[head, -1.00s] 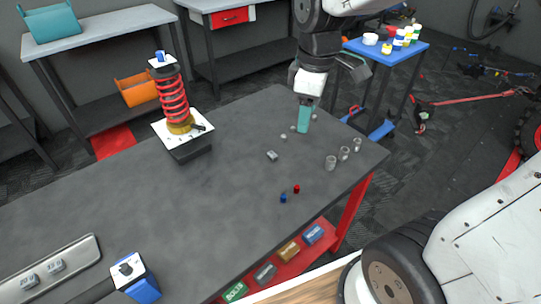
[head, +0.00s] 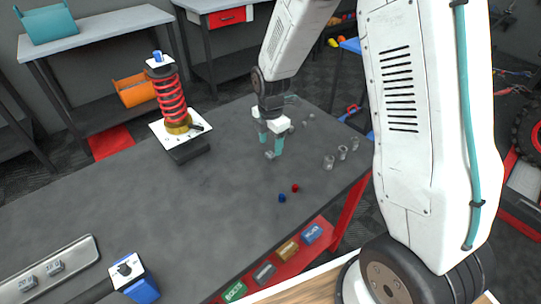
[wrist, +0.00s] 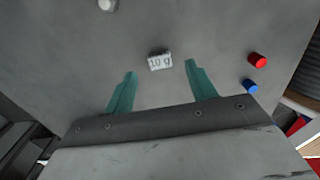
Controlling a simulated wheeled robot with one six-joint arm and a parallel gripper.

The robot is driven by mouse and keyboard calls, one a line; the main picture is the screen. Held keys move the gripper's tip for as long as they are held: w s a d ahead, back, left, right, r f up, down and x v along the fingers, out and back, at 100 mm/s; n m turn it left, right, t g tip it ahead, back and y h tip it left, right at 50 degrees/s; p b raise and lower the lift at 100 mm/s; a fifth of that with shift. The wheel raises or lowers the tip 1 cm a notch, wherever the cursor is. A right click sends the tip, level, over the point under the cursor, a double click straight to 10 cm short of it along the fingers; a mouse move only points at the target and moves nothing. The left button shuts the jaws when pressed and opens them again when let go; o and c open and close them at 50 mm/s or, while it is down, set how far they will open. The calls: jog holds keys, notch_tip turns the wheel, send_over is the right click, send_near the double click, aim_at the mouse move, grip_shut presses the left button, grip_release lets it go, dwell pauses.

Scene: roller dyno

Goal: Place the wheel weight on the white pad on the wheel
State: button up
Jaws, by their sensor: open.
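The wheel weight (wrist: 160,61) is a small grey block marked "10 g" lying on the dark workbench. It also shows in the head view (head: 270,155), close to the fingertips. My gripper (head: 271,147) is open and empty, with its two teal fingers pointing down over the bench. In the wrist view the fingers (wrist: 158,81) stand wide apart, and the weight lies just beyond the tips, between their lines, untouched. A dark tyre (head: 529,135) shows at the right edge of the head view. I cannot make out a white pad on a wheel.
A red cap (head: 295,188) and a blue cap (head: 282,198) lie near the weight. Several metal cups (head: 328,162) stand to the right. A red spring assembly (head: 171,100) stands at the left. The bench's middle is clear.

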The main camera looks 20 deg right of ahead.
aim_at(270, 154)
notch_tip(270, 154, down, 4)
jog(key=shift+r, duration=0.1)
jog(key=c, duration=1.1)
jog(key=shift+r, duration=0.15)
